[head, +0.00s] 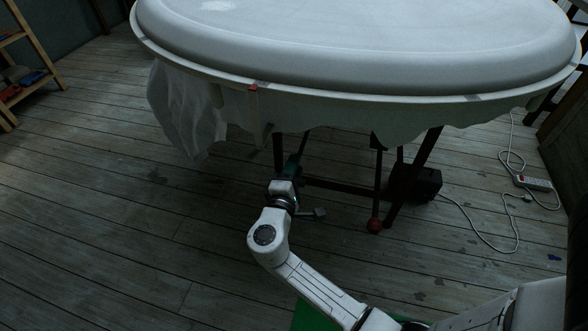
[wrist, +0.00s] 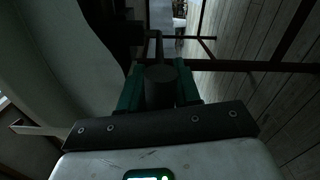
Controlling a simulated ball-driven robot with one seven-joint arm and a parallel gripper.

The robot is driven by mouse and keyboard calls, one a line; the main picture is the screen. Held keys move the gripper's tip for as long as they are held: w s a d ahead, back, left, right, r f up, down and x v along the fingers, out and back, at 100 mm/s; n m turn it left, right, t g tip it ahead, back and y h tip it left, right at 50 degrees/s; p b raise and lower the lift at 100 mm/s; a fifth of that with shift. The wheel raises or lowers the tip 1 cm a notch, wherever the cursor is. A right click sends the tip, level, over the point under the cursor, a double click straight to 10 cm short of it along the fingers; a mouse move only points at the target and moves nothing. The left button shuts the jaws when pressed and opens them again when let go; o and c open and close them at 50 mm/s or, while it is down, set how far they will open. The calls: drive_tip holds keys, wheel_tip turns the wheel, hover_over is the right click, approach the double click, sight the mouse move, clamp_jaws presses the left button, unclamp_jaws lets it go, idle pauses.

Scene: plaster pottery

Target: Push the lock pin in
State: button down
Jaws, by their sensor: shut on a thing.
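My gripper (wrist: 160,76) has green fingers and is shut on a dark cylindrical knob (wrist: 160,88), which fits the lock pin. A thinner dark bar (wrist: 158,45) shows just beyond the knob. In the head view my gripper (head: 294,167) is under the near edge of the round table (head: 400,97), beside a dark leg of its stand (head: 278,150). The held knob and its hole are too dark and hidden there, so I cannot tell how deep the pin sits.
A translucent sheet (head: 185,115) hangs from the table rim at left. A red ball (head: 374,225) ends a stand rod. A dark box (head: 418,184) and a power strip (head: 534,183) with cable lie at right.

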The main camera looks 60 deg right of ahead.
drive_tip(key=shift+r, duration=0.3)
drive_tip(key=c, duration=0.9)
unclamp_jaws()
drive_tip(key=v, duration=1.1)
drive_tip(key=shift+p, duration=0.45)
drive_tip(key=shift+w, duration=0.1)
